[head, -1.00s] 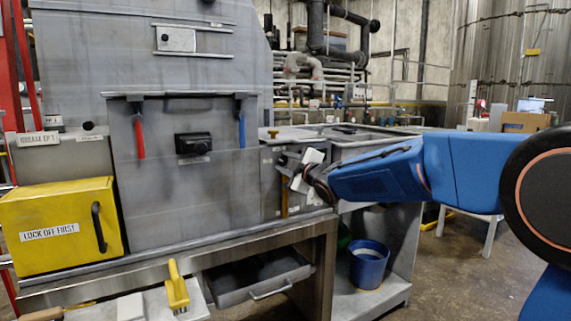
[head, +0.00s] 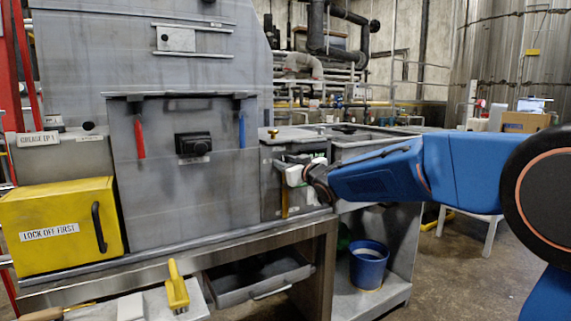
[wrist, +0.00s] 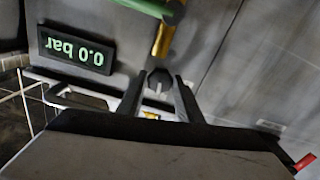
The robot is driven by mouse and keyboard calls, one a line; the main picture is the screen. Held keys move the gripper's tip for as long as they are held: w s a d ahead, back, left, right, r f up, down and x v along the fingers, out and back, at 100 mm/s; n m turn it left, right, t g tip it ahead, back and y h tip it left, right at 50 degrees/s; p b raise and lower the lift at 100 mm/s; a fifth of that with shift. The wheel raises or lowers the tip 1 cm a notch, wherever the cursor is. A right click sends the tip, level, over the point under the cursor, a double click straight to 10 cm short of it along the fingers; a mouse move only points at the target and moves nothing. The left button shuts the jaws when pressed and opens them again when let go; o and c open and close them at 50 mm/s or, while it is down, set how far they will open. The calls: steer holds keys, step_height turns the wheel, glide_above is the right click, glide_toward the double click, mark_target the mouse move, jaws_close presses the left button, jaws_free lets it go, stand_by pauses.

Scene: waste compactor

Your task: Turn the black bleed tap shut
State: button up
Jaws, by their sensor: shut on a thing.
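The black bleed tap (wrist: 159,80) is a small dark knob with a pale pointer mark, on a grey panel. In the wrist view it sits between the two fingertips of my gripper (wrist: 160,84), which is shut on it. The pointer mark runs roughly up and down in that view. In the head view my gripper (head: 291,172) is against the grey unit right of the large panel. It hides the tap there.
A display (wrist: 75,50) beside the tap reads 0.0 bar, upside down in the wrist view. A brass-yellow pipe (wrist: 164,38) and a green pipe are close to the tap. A yellow box (head: 60,222), a blue bucket (head: 368,264) and an open drawer (head: 255,278) are around the bench.

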steer(key=shift+f+m, duration=0.15)
steer(key=shift+m, duration=0.85)
steer(key=o, duration=1)
steer(key=shift+o, duration=0.2)
steer(key=shift+s, duration=0.1)
steer(key=v, duration=1.7)
steer(key=shift+d, duration=0.2)
steer(key=shift+s, duration=0.1)
